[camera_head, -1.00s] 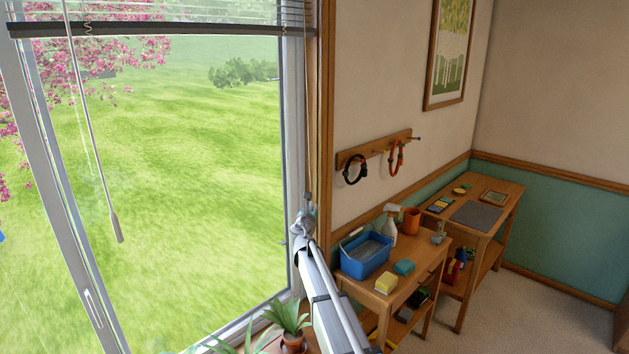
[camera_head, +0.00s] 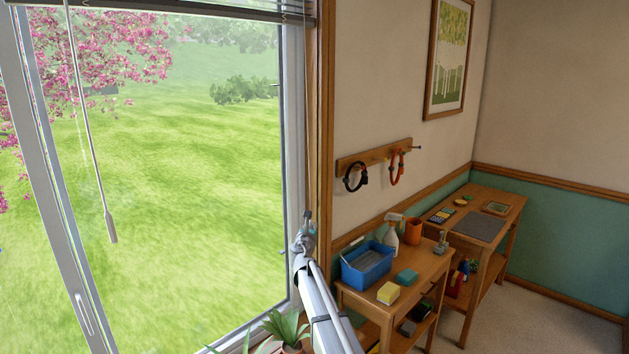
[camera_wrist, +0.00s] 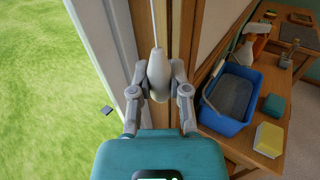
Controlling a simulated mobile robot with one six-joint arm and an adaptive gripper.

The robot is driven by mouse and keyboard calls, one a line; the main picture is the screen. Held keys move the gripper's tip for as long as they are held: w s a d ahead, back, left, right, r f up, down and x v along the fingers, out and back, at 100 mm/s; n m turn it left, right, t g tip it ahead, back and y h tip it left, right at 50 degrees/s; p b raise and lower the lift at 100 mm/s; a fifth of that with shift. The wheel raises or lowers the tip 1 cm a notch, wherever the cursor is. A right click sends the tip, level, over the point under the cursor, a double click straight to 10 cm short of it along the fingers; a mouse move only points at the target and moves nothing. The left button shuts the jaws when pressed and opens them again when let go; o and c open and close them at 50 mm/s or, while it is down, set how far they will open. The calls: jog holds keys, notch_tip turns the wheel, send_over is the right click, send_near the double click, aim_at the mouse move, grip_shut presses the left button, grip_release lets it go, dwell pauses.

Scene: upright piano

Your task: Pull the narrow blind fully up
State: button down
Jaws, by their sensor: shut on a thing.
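The blind's dark bottom rail (camera_head: 200,11) crosses the very top of the window in the head view; the part above it is out of frame. The pull cord (camera_head: 309,150) hangs along the window's right frame. In the wrist view, its pale, drop-shaped tassel (camera_wrist: 157,72) sits between the two fingers of my gripper (camera_wrist: 158,92), with the cord running up from it. My gripper (camera_head: 307,226) also shows in the head view, shut on the tassel beside the right window frame.
A tilt wand (camera_head: 103,190) hangs in front of the glass. A potted plant (camera_head: 285,327) stands below the window. To the right are a small table with a blue tub (camera_head: 367,264), a spray bottle (camera_head: 391,238) and sponges, and a wall rack (camera_head: 374,155).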

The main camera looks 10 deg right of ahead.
notch_tip(320, 180, down, 8)
jog(key=b, duration=0.8)
jog(key=shift+f, duration=0.35)
notch_tip(320, 180, down, 9)
jog(key=b, duration=0.9)
notch_tip(320, 180, down, 7)
jog(key=b, duration=0.7)
jog(key=shift+c, duration=2.2)
grip_release()
